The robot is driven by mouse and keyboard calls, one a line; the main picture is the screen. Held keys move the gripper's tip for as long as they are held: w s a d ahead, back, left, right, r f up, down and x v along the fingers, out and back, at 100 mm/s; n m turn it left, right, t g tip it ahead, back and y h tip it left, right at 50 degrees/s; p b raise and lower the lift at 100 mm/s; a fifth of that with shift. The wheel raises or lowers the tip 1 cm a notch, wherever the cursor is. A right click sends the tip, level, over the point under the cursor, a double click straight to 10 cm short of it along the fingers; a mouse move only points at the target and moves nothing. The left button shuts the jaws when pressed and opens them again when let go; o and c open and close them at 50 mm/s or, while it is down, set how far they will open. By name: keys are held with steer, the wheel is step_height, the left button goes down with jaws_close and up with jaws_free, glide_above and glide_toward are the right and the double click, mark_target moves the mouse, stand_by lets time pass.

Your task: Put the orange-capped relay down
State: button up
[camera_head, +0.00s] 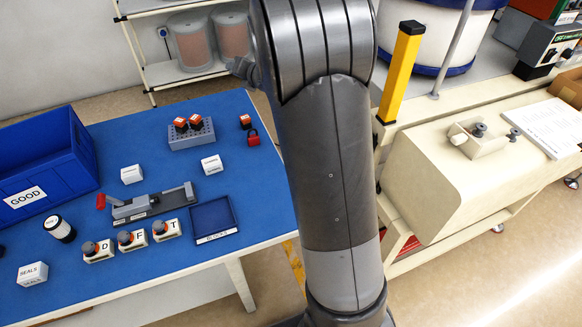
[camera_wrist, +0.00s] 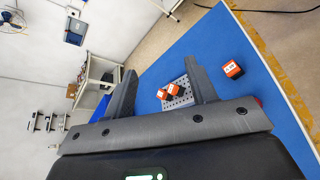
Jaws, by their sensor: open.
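Two orange-capped relays stand side by side on a grey perforated block (camera_head: 205,138); one is the left relay (camera_head: 181,125), the other the right relay (camera_head: 196,121). In the wrist view the pair shows between my fingers, at some distance beyond them, on the block (camera_wrist: 184,98). A third orange-capped relay (camera_head: 245,121) sits alone on the blue table, right of the block; it also shows in the wrist view (camera_wrist: 233,71), right of my right finger. My gripper (camera_wrist: 160,72) is open with nothing between its fingers.
A red padlock (camera_head: 253,139) lies close to the lone relay.

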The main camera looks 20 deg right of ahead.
steer(key=s+d+r+m+g+h, duration=0.15)
steer(key=s+r+m, duration=0.25)
steer(key=s+m, duration=0.45)
steer(key=s+d+r+m+g+h, duration=0.1)
steer(key=s+d+r+m+h, duration=0.25)
steer(key=s+m, duration=0.5)
steer(key=s+a+f+m+g+y, duration=0.1)
steer(key=s+m, duration=0.5)
steer(key=s, duration=0.7)
steer(key=s+a+f+m+g, duration=0.1)
steer(key=s+a+m+g, duration=0.3)
steer(key=s, duration=0.9)
steer(key=a+m, duration=0.2)
steer(key=m, duration=0.1)
steer(key=shift+s+f+m+y, duration=0.3)
steer(key=shift+f+y, duration=0.1)
